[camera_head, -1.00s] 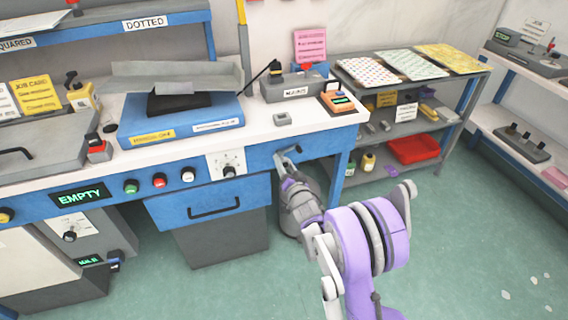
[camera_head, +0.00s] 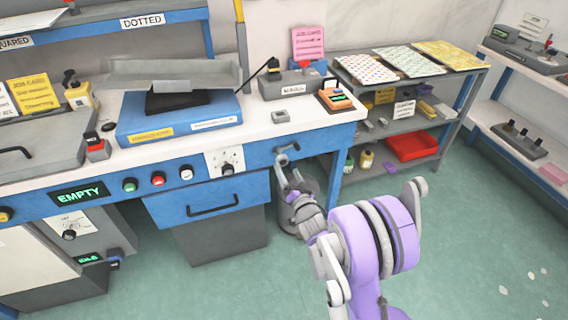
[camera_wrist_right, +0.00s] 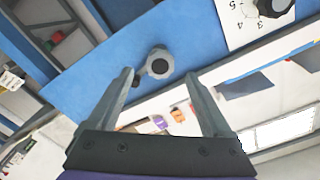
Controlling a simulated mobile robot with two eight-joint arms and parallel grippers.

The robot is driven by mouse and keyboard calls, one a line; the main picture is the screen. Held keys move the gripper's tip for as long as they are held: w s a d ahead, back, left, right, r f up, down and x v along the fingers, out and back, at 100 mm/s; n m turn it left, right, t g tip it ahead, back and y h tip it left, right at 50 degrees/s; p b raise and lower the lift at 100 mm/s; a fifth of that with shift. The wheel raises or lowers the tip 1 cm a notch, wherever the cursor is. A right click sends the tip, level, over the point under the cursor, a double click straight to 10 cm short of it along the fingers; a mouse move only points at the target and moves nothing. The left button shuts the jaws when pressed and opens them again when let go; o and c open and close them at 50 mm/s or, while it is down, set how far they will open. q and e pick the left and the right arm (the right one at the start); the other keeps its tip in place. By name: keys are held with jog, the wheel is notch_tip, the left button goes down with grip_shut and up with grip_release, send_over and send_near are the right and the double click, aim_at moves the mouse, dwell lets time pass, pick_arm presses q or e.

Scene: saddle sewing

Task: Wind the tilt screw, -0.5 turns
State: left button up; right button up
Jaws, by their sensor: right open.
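What looks like the tilt screw (camera_head: 287,149), a small grey knob or crank, sticks out of the blue front of the bench, right of the numbered dial. In the right wrist view the grey knob (camera_wrist_right: 158,63) has a dark round centre and a short arm. My right gripper (camera_head: 284,169) is open at the screw. In the wrist view the two fingers of my right gripper (camera_wrist_right: 160,78) stand on either side of the knob, with gaps, their tips near its lower edge. Whether they touch it cannot be told. My left gripper is not in view.
A dial (camera_head: 227,169) with a black knob sits left of the screw. A blue drawer (camera_head: 209,204) with a dark handle is below it. A grey bin (camera_head: 292,213) stands behind my right gripper. A shelf rack (camera_head: 440,75) stands to the right, with open floor in front.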

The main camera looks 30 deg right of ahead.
jog(key=v, duration=0.5)
dwell(0.4)
